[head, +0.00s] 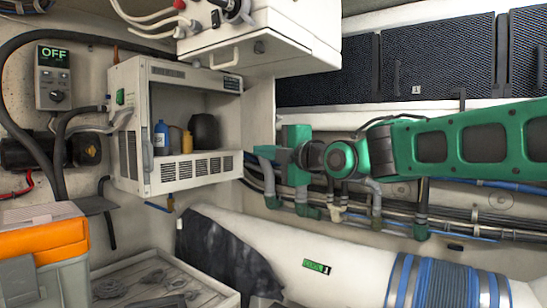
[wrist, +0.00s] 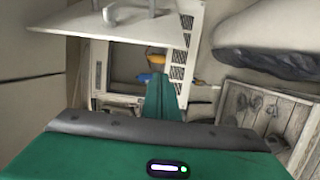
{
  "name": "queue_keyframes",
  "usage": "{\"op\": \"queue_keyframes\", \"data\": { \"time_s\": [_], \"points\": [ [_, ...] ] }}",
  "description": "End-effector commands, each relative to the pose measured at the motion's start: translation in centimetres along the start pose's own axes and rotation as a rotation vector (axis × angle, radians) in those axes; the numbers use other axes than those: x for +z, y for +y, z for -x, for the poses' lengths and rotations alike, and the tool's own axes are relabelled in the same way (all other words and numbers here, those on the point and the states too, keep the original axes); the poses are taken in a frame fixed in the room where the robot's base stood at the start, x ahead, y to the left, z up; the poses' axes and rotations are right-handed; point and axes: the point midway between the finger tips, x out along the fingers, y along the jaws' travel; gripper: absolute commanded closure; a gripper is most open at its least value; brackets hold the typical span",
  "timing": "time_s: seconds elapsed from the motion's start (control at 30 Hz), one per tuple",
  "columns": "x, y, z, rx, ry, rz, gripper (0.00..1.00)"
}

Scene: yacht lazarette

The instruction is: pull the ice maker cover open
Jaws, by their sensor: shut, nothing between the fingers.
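The white ice maker cabinet (head: 128,160) is on the left wall in the head view, with small vent grilles along its lower front. Its front shows an open recess holding bottles; I cannot make out a separate cover across it. In the wrist view the cabinet (wrist: 187,50) appears turned sideways, with its grilles on the right. My green gripper (head: 268,153) is just right of the cabinet's front in the head view, shut and empty. In the wrist view my gripper (wrist: 160,82) points towards the recess and hides part of it. I cannot tell whether it touches the cabinet.
A blue bottle (head: 161,138), a yellow bottle (head: 187,140) and a dark container (head: 206,131) stand in the recess. A white box with a handle (head: 224,58) overhangs it at upper right. Pipes (head: 376,205) run along the wall. An orange-lidded case (head: 45,240) is at lower left.

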Motion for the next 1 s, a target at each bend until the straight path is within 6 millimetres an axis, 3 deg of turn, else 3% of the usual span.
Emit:
{"op": "queue_keyframes", "data": {
  "time_s": [0.1, 0.4, 1.0],
  "points": [
    [0.4, 0.0, -1.7, 0.000, -0.002, -0.001, 1.00],
    [3.5, 0.0, -0.3, -0.001, -0.002, -0.001, 1.00],
    [3.6, -0.1, -0.6, -0.002, 0.017, -0.001, 1.00]
  ]
}}
